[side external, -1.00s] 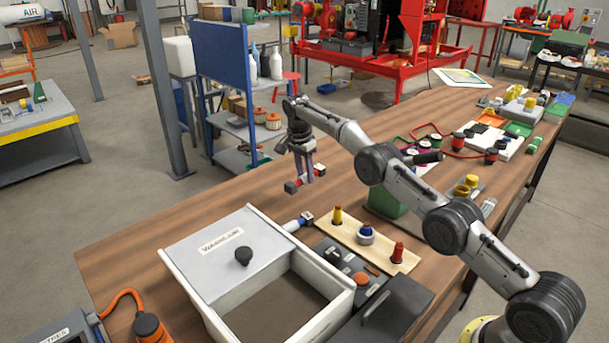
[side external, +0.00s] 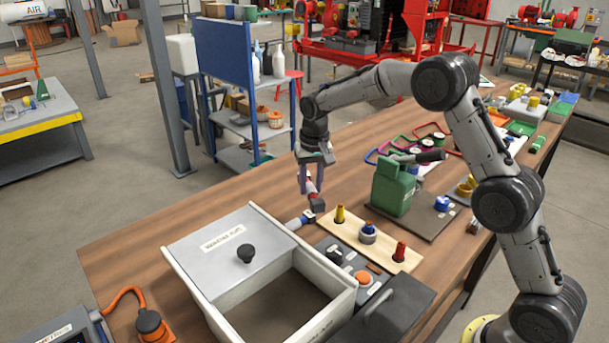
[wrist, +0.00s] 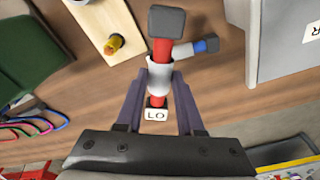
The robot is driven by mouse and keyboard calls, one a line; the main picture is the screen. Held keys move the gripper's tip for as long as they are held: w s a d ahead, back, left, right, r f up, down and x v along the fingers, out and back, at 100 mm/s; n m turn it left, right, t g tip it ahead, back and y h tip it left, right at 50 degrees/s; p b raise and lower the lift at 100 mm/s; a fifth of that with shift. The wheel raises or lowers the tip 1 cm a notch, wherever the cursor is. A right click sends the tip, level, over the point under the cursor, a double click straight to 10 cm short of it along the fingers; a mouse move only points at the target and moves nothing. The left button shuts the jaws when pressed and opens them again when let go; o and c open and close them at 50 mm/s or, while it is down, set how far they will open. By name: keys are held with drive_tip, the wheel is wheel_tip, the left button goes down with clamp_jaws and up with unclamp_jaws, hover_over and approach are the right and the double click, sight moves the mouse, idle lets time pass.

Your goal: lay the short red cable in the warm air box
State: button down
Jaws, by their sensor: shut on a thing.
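The short red cable (side external: 312,187) is between the fingers of my gripper (side external: 309,183), held above the table behind the box. In the wrist view the cable (wrist: 162,50) has a dark grey block at its far end, a white sleeve near the fingertips (wrist: 160,75) and a white tag reading "LO". The warm air box (side external: 341,308) is white, with a grey labelled lid (side external: 215,255) over its back part and its front part open. Its floor shows bare there. The box edge also shows at the right of the wrist view (wrist: 285,45).
A blue-and-white piece (side external: 299,221) lies behind the box, below the held cable. A wooden strip (side external: 383,237) with yellow, blue and red pieces stands to the right. A green container (side external: 393,190) stands farther right. A black knob (side external: 246,253) rises from the lid.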

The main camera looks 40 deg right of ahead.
sight(323, 202)
drive_tip(key=s, duration=0.2)
drive_tip(key=s+a+n, duration=0.1)
drive_tip(key=s, duration=0.1)
drive_tip(key=s+a+n, duration=0.1)
drive_tip(key=s, duration=0.1)
drive_tip(key=shift+s+a+r, duration=0.2)
drive_tip(key=shift+s, duration=0.15)
drive_tip(key=s+a+r+m, duration=0.2)
drive_tip(key=s+a+m, duration=0.1)
drive_tip(key=a+m, duration=0.3)
drive_tip(key=s+a+r+m+g, duration=0.1)
drive_tip(key=s+a+r+m, duration=0.2)
drive_tip(key=a, duration=0.6)
drive_tip(key=s+a+r+m, duration=0.1)
drive_tip(key=s+a+m, duration=0.35)
drive_tip(key=a, duration=0.25)
wheel_tip(323, 202, down, 7)
drive_tip(key=shift+w+m+h, duration=0.4)
drive_tip(key=shift+w+m, duration=0.05)
drive_tip(key=shift+a+f, duration=0.1)
drive_tip(key=shift+f, duration=1.55)
drive_tip(key=shift+f, duration=0.35)
drive_tip(key=shift+f, duration=1.65)
drive_tip(key=shift+f, duration=0.3)
